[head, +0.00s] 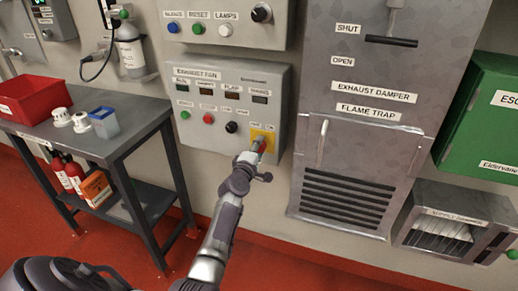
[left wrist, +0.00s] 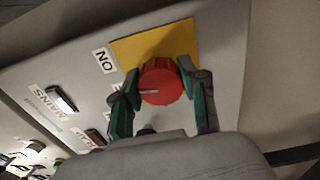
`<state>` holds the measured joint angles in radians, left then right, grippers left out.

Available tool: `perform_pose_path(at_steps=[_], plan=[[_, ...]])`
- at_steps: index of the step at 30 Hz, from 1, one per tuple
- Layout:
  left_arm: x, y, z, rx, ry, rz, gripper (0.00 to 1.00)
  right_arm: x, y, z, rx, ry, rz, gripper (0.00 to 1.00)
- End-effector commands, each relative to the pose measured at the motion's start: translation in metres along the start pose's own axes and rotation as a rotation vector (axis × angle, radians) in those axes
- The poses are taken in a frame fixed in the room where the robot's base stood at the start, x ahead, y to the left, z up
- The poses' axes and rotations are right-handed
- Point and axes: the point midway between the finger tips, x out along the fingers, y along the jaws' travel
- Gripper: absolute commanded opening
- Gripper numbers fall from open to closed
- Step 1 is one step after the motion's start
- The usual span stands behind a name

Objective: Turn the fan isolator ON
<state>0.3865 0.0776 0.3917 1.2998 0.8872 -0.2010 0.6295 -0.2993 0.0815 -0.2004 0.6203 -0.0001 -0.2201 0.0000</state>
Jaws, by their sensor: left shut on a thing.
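The fan isolator is a red round knob (left wrist: 163,80) on a yellow plate (left wrist: 128,50), which also shows at the lower right of the exhaust fan panel in the head view (head: 268,134). My left gripper (head: 260,146) reaches the plate from below. In the left wrist view its fingers (left wrist: 162,86) are shut on the knob, one on each side. The knob's white line points left, toward a label mostly hidden by the left finger. The ON label (left wrist: 104,60) lies up and left of the knob. My right gripper is not in view.
The exhaust fan panel (head: 220,86) has several small displays and buttons, including a red button (head: 208,118). The exhaust damper cabinet (head: 350,140) stands close on the right. A grey table (head: 110,140) with a red bin (head: 36,98) is at left.

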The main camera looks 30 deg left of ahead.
Motion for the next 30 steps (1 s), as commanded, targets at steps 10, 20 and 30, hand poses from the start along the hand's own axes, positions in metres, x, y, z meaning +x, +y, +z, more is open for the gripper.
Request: perform_pose_path(at_steps=[10, 20, 30], plan=[[0.0005, 0.0018, -0.0001, 0.320, 0.000, 0.003, 0.08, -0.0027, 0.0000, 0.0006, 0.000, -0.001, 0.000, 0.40], [0.0007, 0.0020, 0.0002, 0.529, 0.000, 0.004, 0.08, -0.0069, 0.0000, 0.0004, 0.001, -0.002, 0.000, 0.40], [0.0007, 0.0012, 0.0000, 0.614, 0.001, 0.004, 0.08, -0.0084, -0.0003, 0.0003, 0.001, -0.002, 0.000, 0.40]])
